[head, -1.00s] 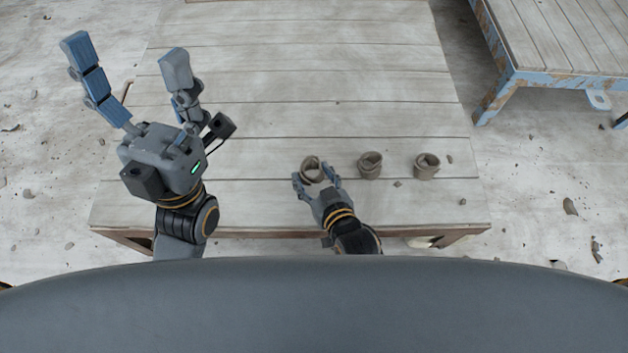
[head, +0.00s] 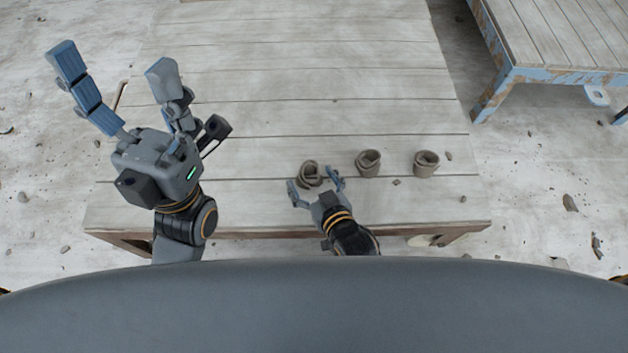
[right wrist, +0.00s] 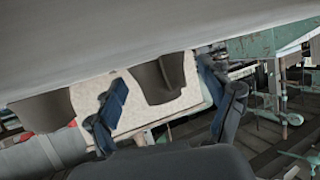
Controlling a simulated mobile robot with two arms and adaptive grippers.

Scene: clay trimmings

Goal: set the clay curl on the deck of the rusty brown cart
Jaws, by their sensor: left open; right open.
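Three grey-brown clay curls stand in a row on the plank deck (head: 300,125) of a cart with a brown front edge (head: 460,233): a left curl (head: 310,173), a middle curl (head: 368,163) and a right curl (head: 426,163). My right gripper (head: 316,180) is open low at the deck's near side, with a finger on each side of the left curl. In the right wrist view a curl (right wrist: 160,80) shows between the spread fingers; I cannot tell whether they touch it. My left gripper (head: 115,95) is open and empty above the deck's left side.
A second plank-topped cart with a chipped blue frame (head: 545,76) stands at the upper right, across a gap of floor. Small crumbs lie near the curls. The deck's middle and far part are clear. Another curl (right wrist: 40,110) is left in the right wrist view.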

